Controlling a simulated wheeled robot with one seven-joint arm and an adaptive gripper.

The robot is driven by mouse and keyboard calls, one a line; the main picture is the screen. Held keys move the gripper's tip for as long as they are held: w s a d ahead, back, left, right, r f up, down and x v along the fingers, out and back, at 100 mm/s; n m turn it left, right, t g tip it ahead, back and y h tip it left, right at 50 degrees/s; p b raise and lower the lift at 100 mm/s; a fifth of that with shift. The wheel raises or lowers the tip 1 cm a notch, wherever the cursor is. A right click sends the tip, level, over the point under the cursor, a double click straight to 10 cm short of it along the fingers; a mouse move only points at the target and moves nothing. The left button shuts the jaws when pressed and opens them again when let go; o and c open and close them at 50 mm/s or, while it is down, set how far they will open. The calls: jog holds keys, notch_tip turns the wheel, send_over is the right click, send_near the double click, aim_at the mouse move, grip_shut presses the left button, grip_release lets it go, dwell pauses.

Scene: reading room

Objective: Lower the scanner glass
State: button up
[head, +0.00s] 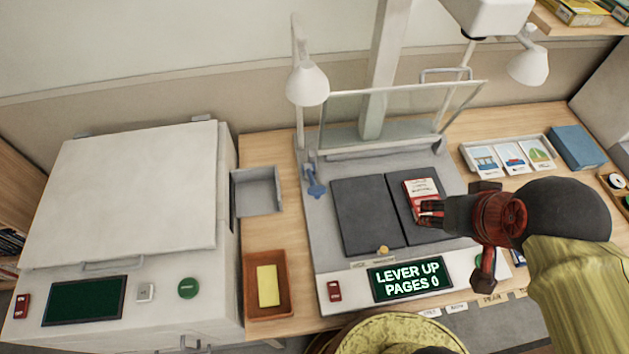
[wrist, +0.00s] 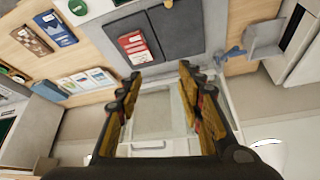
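The scanner glass (head: 405,105) is a clear framed pane, raised and tilted up at the back of the scanner bed (head: 325,245). A metal handle (head: 447,72) is on its top edge. In the wrist view the glass (wrist: 165,118) and its handle (wrist: 148,147) show between and below my fingers. A blue lever (head: 314,183) stands at the bed's left side. The display (head: 410,278) reads "LEVER UP PAGES 0". My gripper (head: 431,208) is open and empty, above the bed's right side; in the wrist view its fingers (wrist: 160,80) are wide apart.
A red-and-white booklet (head: 424,195) lies on the right dark cradle plate (head: 440,233). Lamps (head: 307,84) and a column (head: 385,75) stand behind. Picture cards (head: 515,157) lie right, an orange tray (head: 280,300) left, beside a large white machine (head: 130,190).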

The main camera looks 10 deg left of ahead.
dwell(0.3)
